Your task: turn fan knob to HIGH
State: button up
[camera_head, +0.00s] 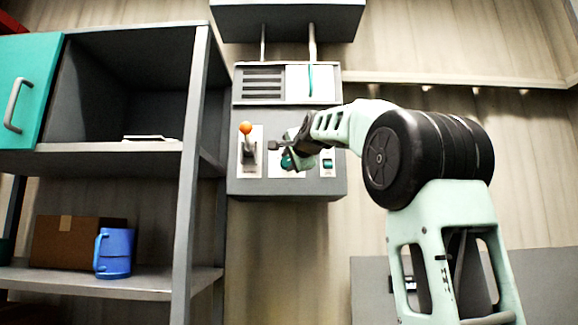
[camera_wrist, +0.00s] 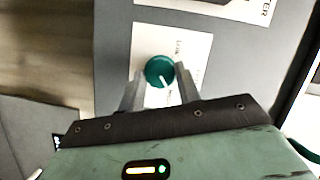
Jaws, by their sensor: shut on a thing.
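The fan knob (camera_wrist: 159,70) is a round teal knob with a white pointer line, set on a white label plate (camera_wrist: 196,45) on the grey control panel. In the wrist view the pointer runs from the knob's middle toward my gripper, slightly to the right. The label's lettering is too small to read surely. My gripper (camera_wrist: 160,88) is shut on the knob, one finger on each side. In the head view the knob (camera_head: 288,161) is partly hidden behind my gripper (camera_head: 284,153).
An orange-tipped lever (camera_head: 246,128) stands left of the knob, and a small teal switch (camera_head: 327,163) sits to its right. A grey shelf (camera_head: 188,170) on the left holds a blue mug (camera_head: 114,253) and a cardboard box (camera_head: 70,243).

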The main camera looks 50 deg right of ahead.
jog(key=shift+f+m+t, duration=0.1)
jog(key=shift+m+t, duration=0.2)
jog(key=shift+m, duration=0.3)
jog(key=o, duration=1)
jog(key=shift+c, duration=0.2)
jog(key=b+v, duration=0.6)
jog(key=v, duration=1.1)
jog(key=shift+a, duration=0.15)
jog(key=shift+s, duration=0.2)
